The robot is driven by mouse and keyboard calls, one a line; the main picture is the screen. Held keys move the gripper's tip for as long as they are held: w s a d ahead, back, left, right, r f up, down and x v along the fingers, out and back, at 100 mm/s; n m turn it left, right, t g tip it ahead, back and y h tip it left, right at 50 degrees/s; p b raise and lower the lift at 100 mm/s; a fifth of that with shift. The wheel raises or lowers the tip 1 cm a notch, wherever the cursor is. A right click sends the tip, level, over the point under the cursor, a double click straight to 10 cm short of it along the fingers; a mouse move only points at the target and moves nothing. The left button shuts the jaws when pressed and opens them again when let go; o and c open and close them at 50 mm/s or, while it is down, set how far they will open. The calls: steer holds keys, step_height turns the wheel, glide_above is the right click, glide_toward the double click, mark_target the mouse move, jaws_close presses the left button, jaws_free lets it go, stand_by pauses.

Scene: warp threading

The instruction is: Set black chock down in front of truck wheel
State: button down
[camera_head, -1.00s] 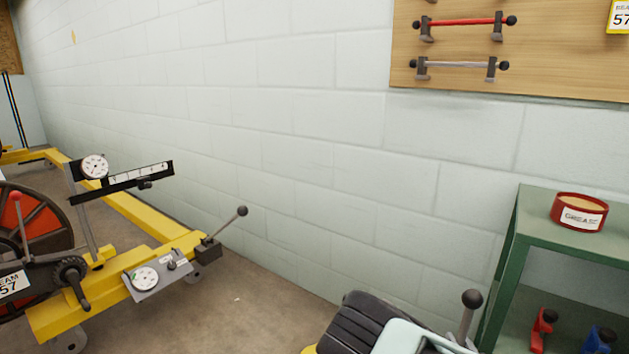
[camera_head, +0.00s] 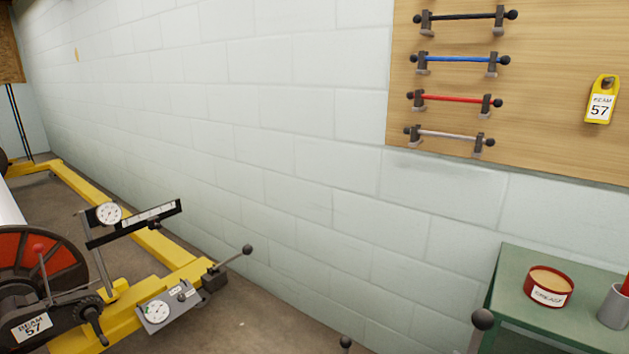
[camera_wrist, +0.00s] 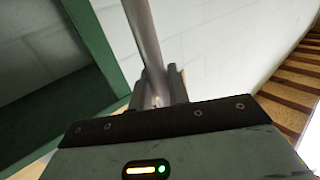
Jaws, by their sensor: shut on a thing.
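My gripper (camera_wrist: 158,92) is shut on a grey rod (camera_wrist: 142,35) in the wrist view. The rod runs up out of the picture; I cannot tell whether it belongs to the black chock, whose body I cannot make out. In the head view a dark ball knob (camera_head: 482,319) on a thin rod rises at the bottom edge, and a smaller knob (camera_head: 346,341) shows left of it. The yellow truck (camera_head: 125,327) stands at the lower left, bearing the beam (camera_head: 55,255) labelled 57. Its near wheels are out of view or hidden.
A green shelf (camera_head: 515,265) at the right carries a red grease tin (camera_head: 549,285) and a grey cup (camera_head: 613,305). A wooden board (camera_head: 545,60) with several rods and a yellow tag (camera_head: 602,100) hangs on the pale wall (camera_head: 290,130).

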mark_target(483, 320)
step_height(483, 320, up, 8)
steer(key=s+p, duration=0.1)
steer(key=p, duration=0.4)
steer(key=shift+s+d+f+p, duration=0.2)
steer(key=shift+s+f+p, duration=0.05)
steer(key=shift+p, duration=0.15)
steer(key=shift+a, duration=0.1)
